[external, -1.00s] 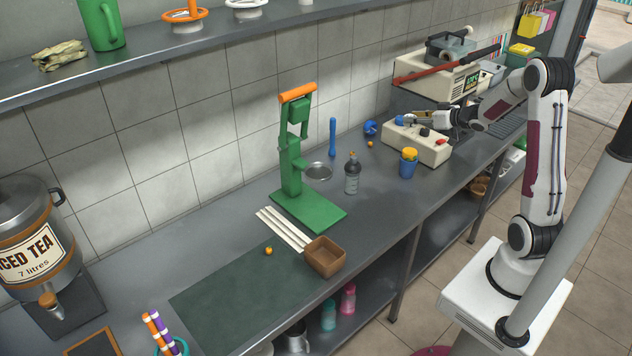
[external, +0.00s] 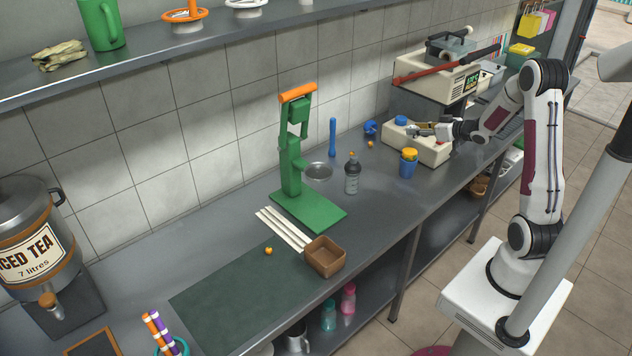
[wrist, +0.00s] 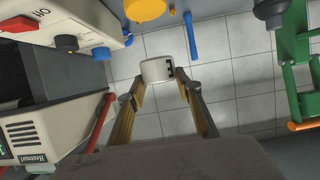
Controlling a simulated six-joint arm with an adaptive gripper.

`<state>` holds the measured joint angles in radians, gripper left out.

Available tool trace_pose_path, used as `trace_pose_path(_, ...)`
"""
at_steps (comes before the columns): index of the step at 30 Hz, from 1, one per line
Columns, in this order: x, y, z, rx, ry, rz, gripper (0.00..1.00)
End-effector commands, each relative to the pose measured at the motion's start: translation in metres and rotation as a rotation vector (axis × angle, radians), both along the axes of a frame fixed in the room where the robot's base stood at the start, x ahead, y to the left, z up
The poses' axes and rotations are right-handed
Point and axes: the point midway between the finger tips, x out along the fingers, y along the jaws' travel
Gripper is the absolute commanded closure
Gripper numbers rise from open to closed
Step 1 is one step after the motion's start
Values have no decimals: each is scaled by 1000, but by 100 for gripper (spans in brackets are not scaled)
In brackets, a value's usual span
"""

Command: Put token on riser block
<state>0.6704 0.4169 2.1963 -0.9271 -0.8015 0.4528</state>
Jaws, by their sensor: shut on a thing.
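I cannot pick out a separate riser block with certainty in either view.
The cream box (external: 428,151) has a blue knob (external: 401,120); its red switch (wrist: 16,24) shows in the wrist view. A brown tray (external: 325,258) is further left.

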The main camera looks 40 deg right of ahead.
Motion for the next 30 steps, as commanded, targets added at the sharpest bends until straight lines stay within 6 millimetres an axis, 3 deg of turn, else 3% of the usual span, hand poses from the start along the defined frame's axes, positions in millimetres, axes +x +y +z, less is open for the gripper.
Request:
trace_pose_path(7,0,0,-26,1,2,1,86)
trace_pose_path(22,0,0,-31,0,0,0,86)
trace_pose_path(30,0,0,-52,3,2,0,86)
